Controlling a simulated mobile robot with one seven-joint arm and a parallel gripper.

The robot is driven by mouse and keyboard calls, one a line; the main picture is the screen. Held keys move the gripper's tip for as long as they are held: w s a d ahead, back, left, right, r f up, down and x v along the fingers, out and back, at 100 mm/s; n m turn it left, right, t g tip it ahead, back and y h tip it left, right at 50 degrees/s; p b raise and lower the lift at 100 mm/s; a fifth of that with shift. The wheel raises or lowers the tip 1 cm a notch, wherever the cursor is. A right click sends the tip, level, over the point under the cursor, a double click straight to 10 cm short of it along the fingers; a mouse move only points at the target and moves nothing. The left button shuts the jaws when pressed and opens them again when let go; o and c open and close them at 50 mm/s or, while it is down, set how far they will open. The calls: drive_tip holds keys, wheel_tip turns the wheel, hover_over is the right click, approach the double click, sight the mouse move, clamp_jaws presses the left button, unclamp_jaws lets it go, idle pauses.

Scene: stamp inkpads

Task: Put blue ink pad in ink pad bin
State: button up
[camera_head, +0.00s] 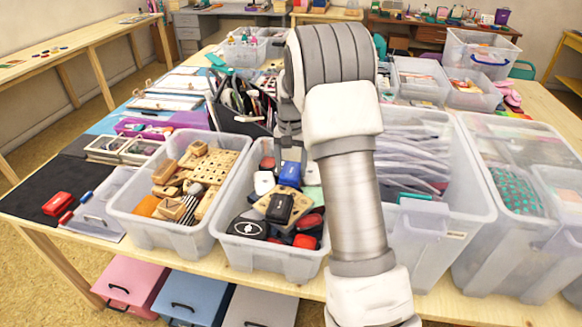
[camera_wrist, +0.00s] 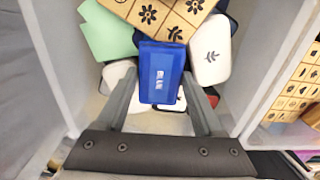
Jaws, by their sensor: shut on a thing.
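The blue ink pad (camera_wrist: 161,70) is between the two fingers of my gripper (camera_wrist: 160,84), which is shut on it. White lettering shows on its face. In the head view the blue ink pad (camera_head: 290,173) appears over the back part of a clear bin (camera_head: 262,262) of mixed ink pads, below my gripper (camera_head: 289,150), which is partly hidden by my arm. In the wrist view the bin's wall (camera_wrist: 62,75) is at left and other pads lie beneath the blue one. I cannot tell whether it touches them.
The bin also holds a wooden stamp board (camera_wrist: 165,14), white pads (camera_wrist: 210,50) and a black pad (camera_head: 279,208). A bin of wooden stamps (camera_head: 180,235) stands to the left and a bin of packets (camera_head: 425,215) to the right. A pen holder (camera_head: 240,118) is behind.

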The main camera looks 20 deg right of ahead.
drive_tip(key=shift+f, duration=0.15)
drive_tip(key=o, duration=1.4)
